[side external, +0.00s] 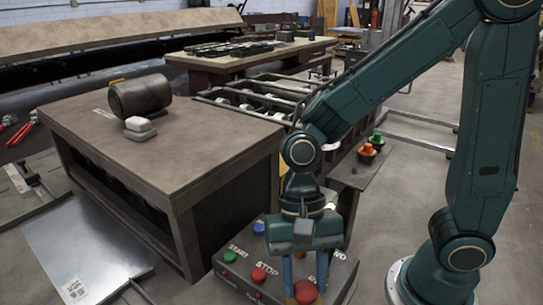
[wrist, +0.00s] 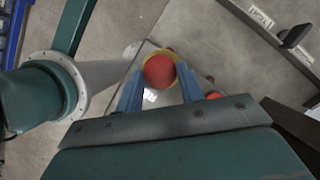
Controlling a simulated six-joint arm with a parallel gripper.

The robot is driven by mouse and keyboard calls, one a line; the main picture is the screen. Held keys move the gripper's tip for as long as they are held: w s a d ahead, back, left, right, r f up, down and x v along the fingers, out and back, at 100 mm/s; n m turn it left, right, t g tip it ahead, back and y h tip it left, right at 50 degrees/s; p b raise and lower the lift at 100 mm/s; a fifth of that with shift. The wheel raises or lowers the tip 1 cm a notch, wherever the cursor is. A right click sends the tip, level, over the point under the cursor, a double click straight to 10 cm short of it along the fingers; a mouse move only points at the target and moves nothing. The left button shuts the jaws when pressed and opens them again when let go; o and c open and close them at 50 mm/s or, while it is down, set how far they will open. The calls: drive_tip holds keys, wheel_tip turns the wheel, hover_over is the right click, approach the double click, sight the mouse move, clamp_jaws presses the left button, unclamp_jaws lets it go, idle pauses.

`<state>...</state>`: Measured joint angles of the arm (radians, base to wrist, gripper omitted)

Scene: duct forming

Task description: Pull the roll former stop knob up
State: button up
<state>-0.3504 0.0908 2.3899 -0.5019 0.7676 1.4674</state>
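A red mushroom knob (side external: 306,291) stands at the front of a grey control box (side external: 262,283) lettered START and STOP. In the wrist view the round red knob (wrist: 159,71) sits on a yellow collar. My gripper (side external: 304,277) points down over the box, its blue fingers on either side of this knob. In the wrist view my gripper (wrist: 160,86) has its fingers apart, with the knob between and just beyond the tips. No firm contact shows. An orange-red knob (side external: 367,150) and a green knob (side external: 377,138) stand farther back on a low stand.
A large brown bench (side external: 170,150) with a dark roll (side external: 141,95) stands at the left. A metal sheet (side external: 85,250) lies in front of it.

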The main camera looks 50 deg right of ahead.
clamp_jaws()
drive_tip(key=shift+r, duration=0.7)
drive_tip(key=o, duration=0.6)
unclamp_jaws()
drive_tip(key=shift+r, duration=0.1)
drive_tip(key=v, duration=1.3)
drive_tip(key=shift+r, duration=0.25)
drive_tip(key=shift+w+d, duration=0.1)
